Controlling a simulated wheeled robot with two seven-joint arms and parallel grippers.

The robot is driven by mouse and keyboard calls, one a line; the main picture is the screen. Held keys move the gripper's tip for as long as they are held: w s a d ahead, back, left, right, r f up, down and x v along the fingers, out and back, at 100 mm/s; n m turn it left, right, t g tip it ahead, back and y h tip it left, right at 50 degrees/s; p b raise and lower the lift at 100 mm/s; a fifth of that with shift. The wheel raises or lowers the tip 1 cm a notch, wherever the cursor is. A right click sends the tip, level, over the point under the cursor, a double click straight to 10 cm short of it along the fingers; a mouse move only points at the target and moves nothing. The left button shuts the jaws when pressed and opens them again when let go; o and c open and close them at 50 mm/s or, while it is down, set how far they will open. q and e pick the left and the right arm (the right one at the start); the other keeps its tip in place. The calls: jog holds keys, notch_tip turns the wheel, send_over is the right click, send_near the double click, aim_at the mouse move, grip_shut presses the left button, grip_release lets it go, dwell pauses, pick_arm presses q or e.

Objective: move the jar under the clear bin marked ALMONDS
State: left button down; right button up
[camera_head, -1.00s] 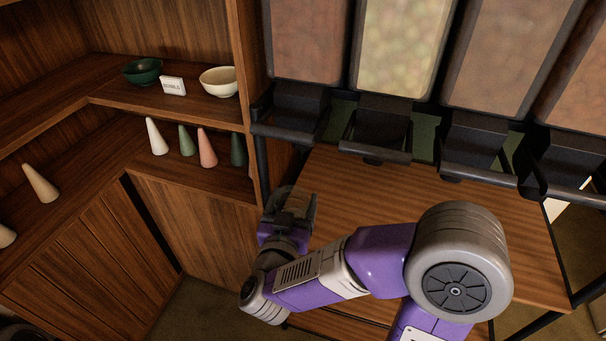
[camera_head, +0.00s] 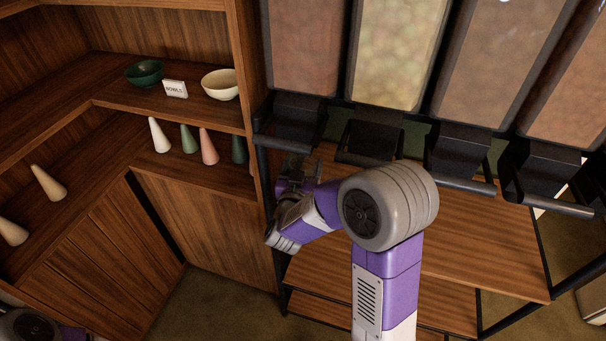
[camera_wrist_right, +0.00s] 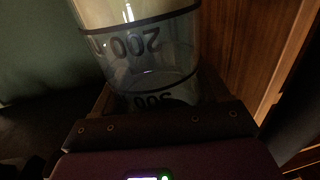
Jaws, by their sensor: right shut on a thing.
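A clear jar (camera_wrist_right: 150,60) with dark printed marks fills the upper middle of the right wrist view, held between the dark jaws of my right gripper. In the head view my right gripper (camera_head: 297,176) is below the leftmost dispenser, partly covered by my own arm; the jar cannot be made out there. Several clear bins stand in a row: a reddish-brown one (camera_head: 305,45), a pale yellow-green one (camera_head: 395,50), and brown ones (camera_head: 497,60) to the right. No bin label is readable, so I cannot tell which is ALMONDS. My left gripper is not in view.
Black dispenser spouts with front bars (camera_head: 372,140) hang under the bins above a wooden shelf (camera_head: 480,240). At left, a wooden cabinet (camera_head: 210,215) holds cones (camera_head: 208,147), a green bowl (camera_head: 144,72), a cream bowl (camera_head: 221,84) and a small sign (camera_head: 175,88).

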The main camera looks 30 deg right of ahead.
notch_tip(320, 180, down, 3)
jog(key=shift+f+b, duration=0.1)
jog(key=shift+b, duration=0.45)
jog(key=shift+f, duration=0.1)
jog(key=o, duration=1.8)
